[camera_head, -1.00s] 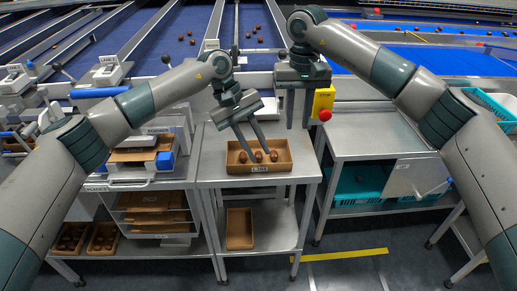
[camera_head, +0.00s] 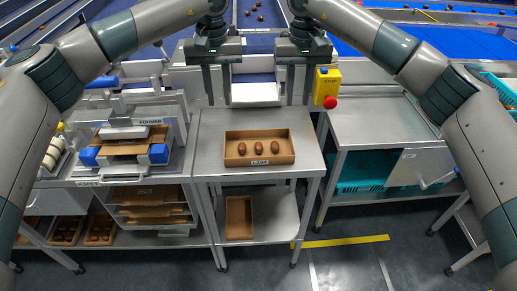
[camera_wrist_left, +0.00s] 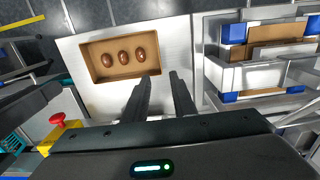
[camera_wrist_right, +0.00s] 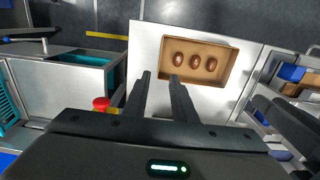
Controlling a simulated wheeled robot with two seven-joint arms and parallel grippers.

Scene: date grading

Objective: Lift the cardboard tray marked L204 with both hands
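The brown cardboard tray (camera_head: 232,156) lies flat on the steel table, its front label reading about L204. Three brown dates (camera_head: 259,147) stand in a row inside it. It also shows in the left wrist view (camera_wrist_left: 93,65) and in the right wrist view (camera_wrist_right: 232,62). My left gripper (camera_head: 218,103) is open and empty, above and behind the tray's left side. My right gripper (camera_head: 298,103) is open and empty, above and behind its right side. Neither gripper touches the tray.
A yellow stop box with a red button (camera_head: 328,88) stands right of my right gripper. A former station (camera_head: 125,150) with cardboard is at the left. Another brown tray (camera_head: 239,217) lies on the lower shelf. The tabletop around the marked tray is clear.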

